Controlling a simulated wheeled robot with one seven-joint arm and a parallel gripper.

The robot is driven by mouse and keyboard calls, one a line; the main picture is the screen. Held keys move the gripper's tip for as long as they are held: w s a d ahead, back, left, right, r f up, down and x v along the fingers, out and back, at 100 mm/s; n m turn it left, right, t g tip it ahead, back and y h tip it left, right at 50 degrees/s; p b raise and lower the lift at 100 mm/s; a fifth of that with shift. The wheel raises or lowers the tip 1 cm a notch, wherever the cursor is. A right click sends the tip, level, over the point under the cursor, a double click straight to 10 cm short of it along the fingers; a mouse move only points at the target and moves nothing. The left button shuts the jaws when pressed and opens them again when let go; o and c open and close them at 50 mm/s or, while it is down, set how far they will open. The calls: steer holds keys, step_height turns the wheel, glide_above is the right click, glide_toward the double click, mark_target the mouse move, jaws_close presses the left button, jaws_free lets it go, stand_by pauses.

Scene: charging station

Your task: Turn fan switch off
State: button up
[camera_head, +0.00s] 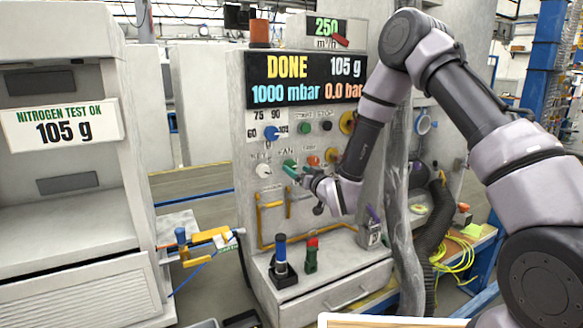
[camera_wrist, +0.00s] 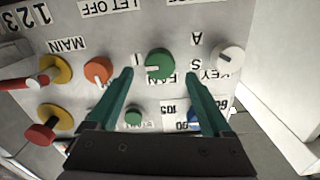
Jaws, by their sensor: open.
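The fan switch is a green round knob (camera_wrist: 160,63) in the upper middle of the wrist view, with a partly covered FAN label by it. In the head view the green knob (camera_head: 289,163) sits on the grey control panel, partly behind my fingers. My gripper (camera_wrist: 159,72) is open, its two teal fingertips on either side of the knob with gaps between. Whether the tips reach past the knob's front face is hard to tell. In the head view my gripper (camera_head: 298,173) is close to the panel.
Beside the green knob are a white knob (camera_wrist: 228,57) and an orange knob (camera_wrist: 98,70). Yellow-based knobs (camera_wrist: 54,69) are farther left in the wrist view. A display (camera_head: 306,80) reading DONE is above the panel. A grey hose (camera_head: 437,230) hangs at the right.

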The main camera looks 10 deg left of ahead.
mark_target(292, 166)
steer(key=shift+x, duration=2.4)
jaws_close()
